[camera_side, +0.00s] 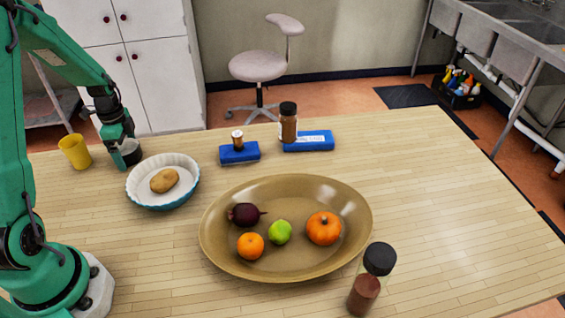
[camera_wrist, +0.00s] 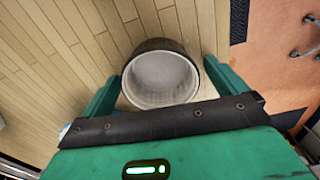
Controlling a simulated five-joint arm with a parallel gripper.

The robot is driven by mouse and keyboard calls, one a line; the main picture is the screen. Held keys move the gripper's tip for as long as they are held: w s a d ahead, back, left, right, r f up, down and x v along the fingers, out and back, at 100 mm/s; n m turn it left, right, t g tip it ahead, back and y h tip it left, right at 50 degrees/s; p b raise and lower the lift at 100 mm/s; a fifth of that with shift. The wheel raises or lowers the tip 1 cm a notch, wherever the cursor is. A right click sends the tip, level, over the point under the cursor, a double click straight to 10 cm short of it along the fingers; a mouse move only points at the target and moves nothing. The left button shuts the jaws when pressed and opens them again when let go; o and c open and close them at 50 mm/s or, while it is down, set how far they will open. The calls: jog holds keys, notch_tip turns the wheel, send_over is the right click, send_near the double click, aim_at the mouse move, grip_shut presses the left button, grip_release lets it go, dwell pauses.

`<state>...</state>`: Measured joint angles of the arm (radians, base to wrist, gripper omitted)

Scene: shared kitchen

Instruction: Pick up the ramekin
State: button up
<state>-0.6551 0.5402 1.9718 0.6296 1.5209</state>
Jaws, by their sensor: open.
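The ramekin (camera_wrist: 161,78) has a dark outside and a pale inside. In the wrist view it stands on the wooden table between the two green fingers of my gripper (camera_wrist: 160,70), its open top toward the camera. Some wood shows between the left finger and the ramekin. The right finger is close to its side, and I cannot tell whether they touch. In the side view my gripper (camera_side: 118,140) is low over the ramekin (camera_side: 131,154) at the table's left, with the jaws open and partly hiding it.
A yellow cup (camera_side: 75,152) stands just left of the ramekin. A blue-and-white dish (camera_side: 136,190) holding a potato (camera_side: 164,180) is close on its right. A large brown platter (camera_side: 285,189) with fruit and vegetables lies farther right.

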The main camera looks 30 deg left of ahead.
jog(key=c, duration=1.1)
jog(key=shift+r, duration=0.1)
jog(key=shift+r, duration=0.4)
notch_tip(320, 180, up, 3)
jog(key=shift+r, duration=0.1)
jog(key=d+r, duration=0.2)
jog(key=d, duration=0.2)
jog(key=w+d+r, duration=0.1)
jog(key=d+r, duration=0.1)
jog(key=d, duration=0.1)
jog(key=d+r, duration=0.3)
jog(key=d, duration=0.1)
jog(key=shift+w+d, duration=0.15)
jog(key=shift+d, duration=0.15)
jog(key=shift+f, duration=0.1)
